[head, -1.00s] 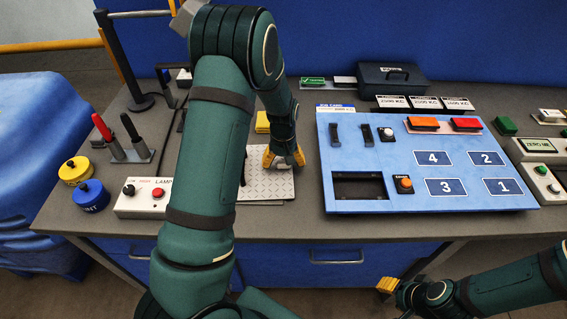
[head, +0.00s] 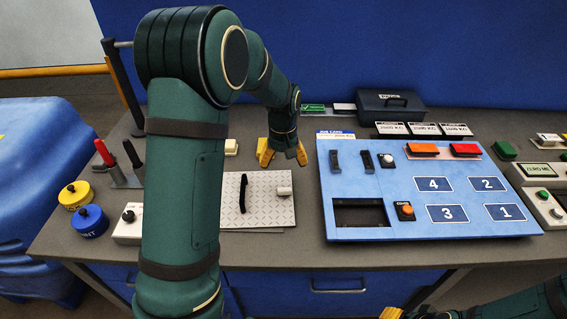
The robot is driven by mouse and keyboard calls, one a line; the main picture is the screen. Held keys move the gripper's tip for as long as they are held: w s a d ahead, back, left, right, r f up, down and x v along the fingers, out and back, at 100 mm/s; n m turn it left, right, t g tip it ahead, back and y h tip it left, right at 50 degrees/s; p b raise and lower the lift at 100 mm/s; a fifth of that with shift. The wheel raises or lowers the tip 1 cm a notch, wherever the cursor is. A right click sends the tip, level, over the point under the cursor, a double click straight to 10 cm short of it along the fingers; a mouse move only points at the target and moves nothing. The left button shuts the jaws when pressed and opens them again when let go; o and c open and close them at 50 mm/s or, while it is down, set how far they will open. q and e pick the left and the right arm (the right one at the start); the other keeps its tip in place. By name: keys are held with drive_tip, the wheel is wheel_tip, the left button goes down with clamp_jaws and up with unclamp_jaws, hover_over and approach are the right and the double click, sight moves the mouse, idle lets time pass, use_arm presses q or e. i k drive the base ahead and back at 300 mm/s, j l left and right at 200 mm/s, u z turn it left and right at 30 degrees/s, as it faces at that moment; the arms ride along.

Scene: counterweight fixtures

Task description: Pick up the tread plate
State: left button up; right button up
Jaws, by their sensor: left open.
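The tread plate (head: 262,213) is a pale, patterned flat plate lying on the grey bench, left of the blue panel. My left arm hides the plate's left part. My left gripper (head: 282,157) has yellow fingertips, spread apart and empty. It is past the plate's far edge, near its right side, and apart from the plate. My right gripper (head: 392,313) shows only as a bit of yellow at the bottom edge; its jaws cannot be made out.
The blue panel (head: 430,232) with numbered fields, levers and buttons stands close on the right. A dark box (head: 392,106) is at the back. Yellow (head: 75,197) and blue (head: 90,223) round weights and a red-handled tool (head: 104,154) are on the left.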

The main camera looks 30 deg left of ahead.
sight(249, 200)
drive_tip(key=k, duration=1)
